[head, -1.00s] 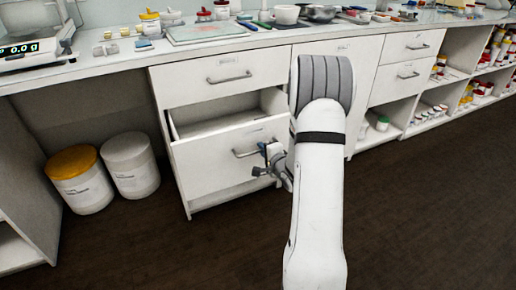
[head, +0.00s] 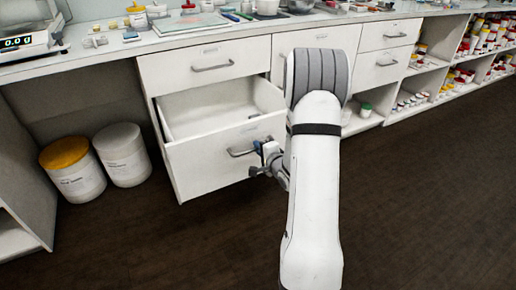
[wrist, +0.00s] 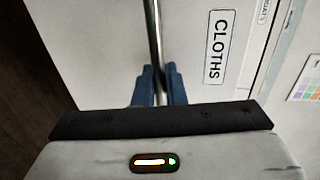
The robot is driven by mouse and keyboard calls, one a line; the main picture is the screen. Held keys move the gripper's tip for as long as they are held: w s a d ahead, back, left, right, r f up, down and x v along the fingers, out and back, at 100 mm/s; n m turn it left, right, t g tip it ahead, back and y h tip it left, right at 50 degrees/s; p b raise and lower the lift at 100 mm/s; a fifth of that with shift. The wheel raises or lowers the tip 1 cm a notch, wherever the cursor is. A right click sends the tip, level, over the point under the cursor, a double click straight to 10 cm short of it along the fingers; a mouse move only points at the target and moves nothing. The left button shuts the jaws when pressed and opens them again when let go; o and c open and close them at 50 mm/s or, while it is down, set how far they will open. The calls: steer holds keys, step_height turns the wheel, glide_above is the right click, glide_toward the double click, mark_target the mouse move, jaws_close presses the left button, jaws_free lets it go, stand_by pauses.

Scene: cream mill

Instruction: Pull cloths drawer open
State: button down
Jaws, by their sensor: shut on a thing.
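The cloths drawer (head: 215,161) is the lower drawer in the left cabinet, and it stands pulled out with its inside showing. Its white front carries a CLOTHS label (wrist: 217,47) in the wrist view. My gripper (head: 262,151) is shut on the drawer's bar handle (head: 241,153). In the wrist view, the blue fingertips (wrist: 159,84) sit on either side of the handle bar (wrist: 153,38). The part of the drawer that shows inside looks empty; the part behind its front is hidden.
A closed drawer (head: 190,66) is above it. Two tubs, one yellow-lidded (head: 72,170) and one white (head: 123,154), stand on the floor at left. Open shelves with jars (head: 450,80) are at right. The dark floor (head: 430,200) in front is clear.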

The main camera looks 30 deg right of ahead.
steer(key=shift+d, duration=0.3)
steer(key=c, duration=1.8)
jaws_free()
steer(key=shift+o, duration=0.9)
steer(key=shift+a, duration=0.15)
steer(key=p+v, duration=0.2)
steer(key=v, duration=0.5)
steer(key=shift+s, duration=0.4)
steer(key=shift+r, duration=0.15)
